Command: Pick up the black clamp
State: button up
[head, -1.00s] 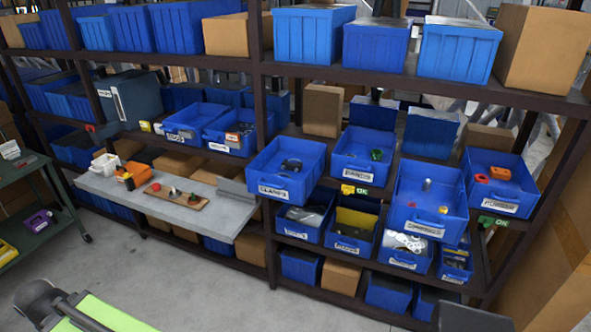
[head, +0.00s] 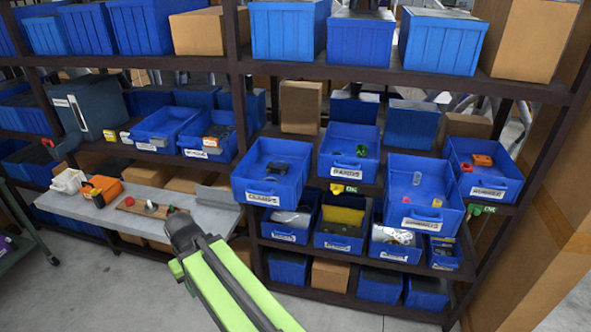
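The black clamp (head: 276,168) lies inside a blue open bin (head: 265,196) on the middle shelf; it is small and dark, so its exact shape is hard to make out. The bin's front label is too blurred to read now. My green and black arm reaches up from the bottom of the head view, and its dark end stands before the grey worktop, left of and below the clamp bin. No gripper fingers can be made out.
Beside the clamp bin is a bin (head: 340,168) with green parts, then one with small cylinders (head: 413,210) and one with orange parts (head: 490,190). A grey worktop (head: 215,215) holds a board (head: 150,209) with small items and an orange object (head: 101,190).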

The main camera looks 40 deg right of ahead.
aim_at(271, 168)
jog(key=z, duration=0.05)
jog(key=i, duration=1.05)
